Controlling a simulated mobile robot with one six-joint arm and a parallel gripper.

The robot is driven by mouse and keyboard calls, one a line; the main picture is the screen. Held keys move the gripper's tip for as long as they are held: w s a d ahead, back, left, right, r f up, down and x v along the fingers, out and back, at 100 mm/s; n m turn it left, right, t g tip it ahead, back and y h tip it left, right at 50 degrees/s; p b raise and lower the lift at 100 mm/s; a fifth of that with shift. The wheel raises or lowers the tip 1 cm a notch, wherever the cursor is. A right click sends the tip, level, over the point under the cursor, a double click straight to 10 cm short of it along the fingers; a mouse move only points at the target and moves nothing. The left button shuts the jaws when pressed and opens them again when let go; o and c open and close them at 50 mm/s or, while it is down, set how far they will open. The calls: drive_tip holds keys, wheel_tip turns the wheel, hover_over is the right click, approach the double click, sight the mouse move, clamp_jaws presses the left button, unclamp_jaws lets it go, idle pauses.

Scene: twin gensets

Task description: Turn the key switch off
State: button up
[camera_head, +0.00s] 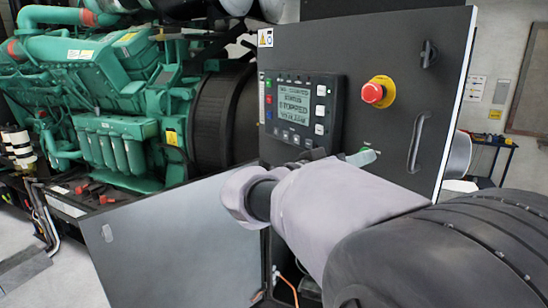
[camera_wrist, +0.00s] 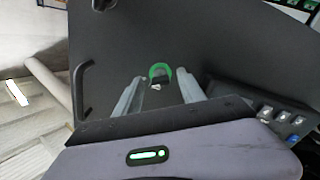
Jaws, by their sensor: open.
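The key switch (camera_wrist: 160,71) shows in the wrist view as a green ring with a dark key or knob at its middle, on the dark panel face. My gripper (camera_wrist: 160,79) is open, with one finger on each side of the switch and a gap to it on both sides. Nothing is held. In the head view my gripper (camera_head: 362,157) is at the panel below the red emergency stop, mostly behind my wrist. The switch itself is largely hidden there. I cannot tell which way the key is turned.
The dark control panel (camera_head: 395,60) carries a screen unit (camera_head: 296,105) at left, a red emergency stop button (camera_head: 379,91) on a yellow base, and a handle (camera_head: 417,142) at right. A green engine (camera_head: 110,100) stands to the left. A grey open door panel (camera_head: 175,245) lies low in front.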

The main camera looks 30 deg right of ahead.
clamp_jaws()
drive_tip(key=shift+n, duration=0.4)
drive_tip(key=shift+n+p, duration=0.45)
drive_tip(key=shift+n, duration=5.05)
unclamp_jaws()
